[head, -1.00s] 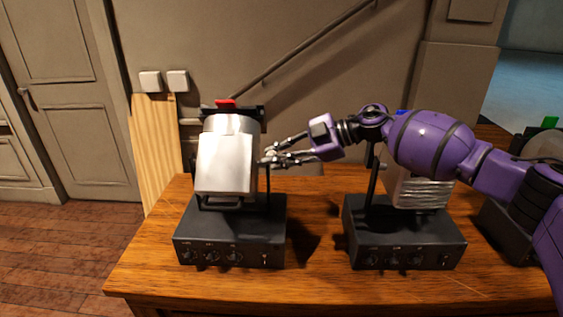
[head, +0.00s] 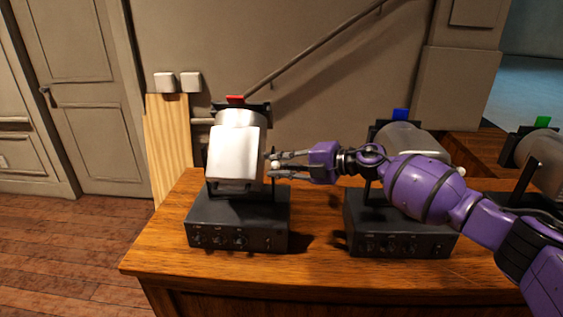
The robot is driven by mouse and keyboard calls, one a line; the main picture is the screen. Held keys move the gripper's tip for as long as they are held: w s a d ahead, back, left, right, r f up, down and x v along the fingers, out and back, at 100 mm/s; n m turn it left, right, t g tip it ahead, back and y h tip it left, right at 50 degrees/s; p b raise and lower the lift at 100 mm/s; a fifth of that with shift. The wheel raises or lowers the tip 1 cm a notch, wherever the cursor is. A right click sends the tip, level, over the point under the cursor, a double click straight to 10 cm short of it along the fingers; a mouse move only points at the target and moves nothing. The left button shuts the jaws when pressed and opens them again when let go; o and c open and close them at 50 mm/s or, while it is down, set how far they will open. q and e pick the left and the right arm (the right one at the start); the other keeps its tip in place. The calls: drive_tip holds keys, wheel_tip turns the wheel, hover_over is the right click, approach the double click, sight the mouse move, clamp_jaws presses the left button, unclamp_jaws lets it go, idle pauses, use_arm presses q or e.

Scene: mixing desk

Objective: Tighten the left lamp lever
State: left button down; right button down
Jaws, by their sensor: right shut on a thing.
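The left lamp (head: 235,150) has a pale, cylinder-like head with a red tab (head: 235,99) on top. It sits in a dark bracket on a black control box (head: 238,222) with several knobs. Its lever (head: 275,163) is a small pale piece at the lamp's right side, mostly hidden between my fingers. My right gripper (head: 274,165) comes in from the right, level with the lamp head, and is shut on the lever. My left gripper is not in view.
A lamp with a blue tab (head: 400,114) stands to the right, partly behind my right arm. Another with a green tab (head: 542,121) is at the right edge. The wooden table (head: 170,255) is bare at its front left. A wall with a sloping rail (head: 315,47) is behind.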

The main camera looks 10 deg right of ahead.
drive_tip(key=shift+d+f, duration=0.1)
drive_tip(key=shift+f, duration=0.1)
idle(0.4)
drive_tip(key=c, duration=1.8)
unclamp_jaws()
drive_tip(key=v, duration=1.2)
drive_tip(key=shift+f, duration=0.15)
